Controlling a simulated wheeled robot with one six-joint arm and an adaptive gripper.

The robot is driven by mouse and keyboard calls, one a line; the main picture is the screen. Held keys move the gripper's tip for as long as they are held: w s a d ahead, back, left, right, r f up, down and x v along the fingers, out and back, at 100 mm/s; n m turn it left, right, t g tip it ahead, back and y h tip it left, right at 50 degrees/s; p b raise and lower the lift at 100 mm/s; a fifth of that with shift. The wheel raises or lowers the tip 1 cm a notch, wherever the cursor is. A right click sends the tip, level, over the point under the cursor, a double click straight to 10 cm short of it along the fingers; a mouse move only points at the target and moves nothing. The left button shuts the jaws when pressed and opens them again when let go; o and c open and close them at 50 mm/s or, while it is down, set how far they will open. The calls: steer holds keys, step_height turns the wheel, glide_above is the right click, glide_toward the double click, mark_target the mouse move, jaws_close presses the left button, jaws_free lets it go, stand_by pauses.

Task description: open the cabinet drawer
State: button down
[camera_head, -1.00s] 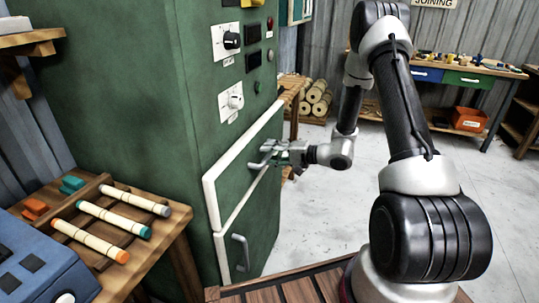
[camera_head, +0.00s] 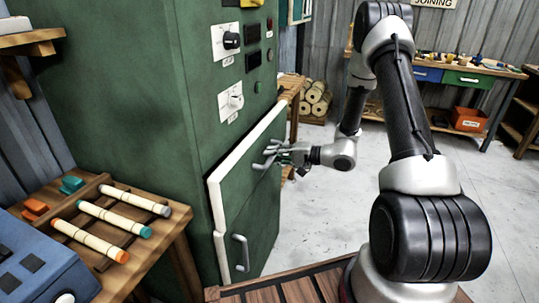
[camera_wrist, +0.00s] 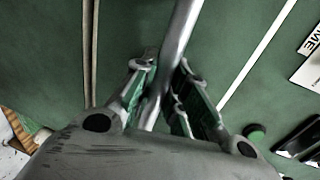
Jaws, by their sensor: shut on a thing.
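The green cabinet (camera_head: 130,120) stands left of centre in the head view. Its upper drawer front (camera_head: 232,188) is green with white trim and stands slightly out from the cabinet face. My gripper (camera_head: 274,153) is at the upper drawer's silver bar handle (camera_head: 262,165). In the wrist view, the handle (camera_wrist: 183,35) runs between the two fingers of my gripper (camera_wrist: 158,80), which is shut on it. The fingers and palm hide part of the handle. A lower front (camera_head: 262,235) with its own handle (camera_head: 240,252) is below.
A wooden rack (camera_head: 178,238) with several pale rods stands at the left, beside a blue machine (camera_head: 40,262). Knobs and buttons are on the cabinet above the drawer. A workbench (camera_head: 470,72) stands at the back right. The floor (camera_head: 330,215) right of the cabinet is clear.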

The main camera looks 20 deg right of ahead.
steer(key=f+v, duration=0.2)
steer(key=v, duration=1)
steer(key=d+f+v, duration=0.1)
steer(key=f+v, duration=0.2)
steer(key=v, duration=1)
steer(key=shift+s+d, duration=0.2)
steer(key=shift+s, duration=0.3)
steer(key=shift+f, duration=0.15)
steer(key=c, duration=1.4)
jaws_free()
steer(key=shift+d, duration=0.1)
steer(key=v, duration=1.1)
steer(key=shift+s+d, duration=0.2)
steer(key=shift+d, duration=0.15)
